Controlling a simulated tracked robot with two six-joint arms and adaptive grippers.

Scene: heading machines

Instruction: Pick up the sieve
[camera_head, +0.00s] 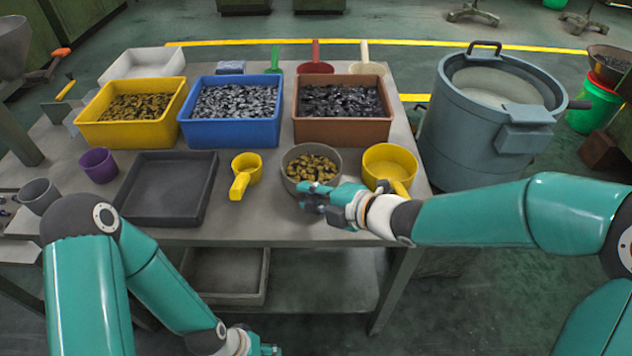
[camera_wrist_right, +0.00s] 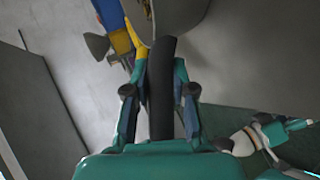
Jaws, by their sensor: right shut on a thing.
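The sieve (camera_head: 300,155) is a round, grey-brown pan holding brass-coloured pieces, at the table's front edge in the head view. My right gripper (camera_head: 312,197) is at its near side. In the right wrist view, the right gripper's fingers (camera_wrist_right: 160,92) are shut on a dark handle (camera_wrist_right: 161,62), which I take to be the sieve's; a grey curved wall (camera_wrist_right: 182,14) shows at its far end. The hand hides the handle in the head view. I cannot tell whether the sieve is clear of the table. My left gripper (camera_head: 264,349) is low at the bottom edge, its fingers unclear.
Yellow scoops stand left (camera_head: 246,170) and right (camera_head: 390,160) of the sieve. A black tray (camera_head: 168,219) lies further left. Yellow (camera_head: 120,137), blue (camera_head: 229,134) and brown (camera_head: 342,131) bins of metal pieces stand behind. A large grey drum machine (camera_head: 470,150) is at right.

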